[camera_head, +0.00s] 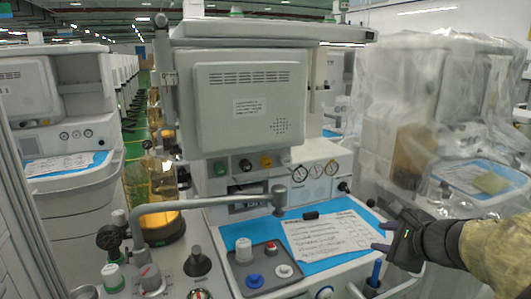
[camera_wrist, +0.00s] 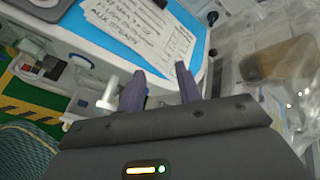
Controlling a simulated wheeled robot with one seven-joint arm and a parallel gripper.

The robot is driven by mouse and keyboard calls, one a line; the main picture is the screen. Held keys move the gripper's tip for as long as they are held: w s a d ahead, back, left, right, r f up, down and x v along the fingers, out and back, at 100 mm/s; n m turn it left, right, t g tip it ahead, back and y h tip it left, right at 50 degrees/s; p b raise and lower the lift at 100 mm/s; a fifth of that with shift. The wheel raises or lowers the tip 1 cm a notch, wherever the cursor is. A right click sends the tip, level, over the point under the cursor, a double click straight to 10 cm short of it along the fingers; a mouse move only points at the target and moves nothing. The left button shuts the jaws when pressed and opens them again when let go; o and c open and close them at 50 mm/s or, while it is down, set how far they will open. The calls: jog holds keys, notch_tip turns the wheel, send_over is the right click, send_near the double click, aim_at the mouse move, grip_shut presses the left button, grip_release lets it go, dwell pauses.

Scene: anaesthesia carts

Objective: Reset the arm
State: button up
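My gripper (camera_head: 379,236) comes in from the right in the head view, at the right edge of the cart's worktop. Its two purple-grey fingers stand apart with nothing between them. In the wrist view the open fingers (camera_wrist: 160,84) point towards the front edge of the worktop and the paper sheets (camera_wrist: 145,28). The anaesthesia cart (camera_head: 235,205) stands in front of me, with a blue mat (camera_head: 318,266) and a written sheet (camera_head: 325,232) on its top. I cannot tell whether the fingers touch the cart.
A grey tray with knobs (camera_head: 264,268) lies left of the sheet. A bent metal pipe (camera_head: 200,204) crosses the worktop. A blue-topped part (camera_head: 375,272) stands just below my gripper. A plastic-wrapped cart (camera_head: 430,110) is close on the right. A yellow-black floor stripe (camera_wrist: 40,118) shows in the wrist view.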

jog(key=s+a+f+n+g+h+b, duration=0.1)
jog(key=s+a+f+n+g+b, duration=0.25)
jog(key=f+n, duration=0.45)
jog(key=s+a+f+n+g+h+b, duration=0.1)
jog(key=s+a+f+n+g+b, duration=0.1)
jog(key=s+a+f+n, duration=0.65)
jog(key=s+d+f+n+g+h+b, duration=0.1)
jog(key=f+n+g+b, duration=0.15)
jog(key=f+n, duration=0.65)
notch_tip(320, 180, up, 35)
jog(key=m+p, duration=0.3)
jog(key=p, duration=3.4)
jog(key=shift+p, duration=0.3)
jog(key=shift+f, duration=0.1)
jog(key=shift+d, duration=0.15)
jog(key=shift+s+d, duration=0.1)
jog(key=shift+s, duration=0.05)
jog(key=shift+s, duration=0.1)
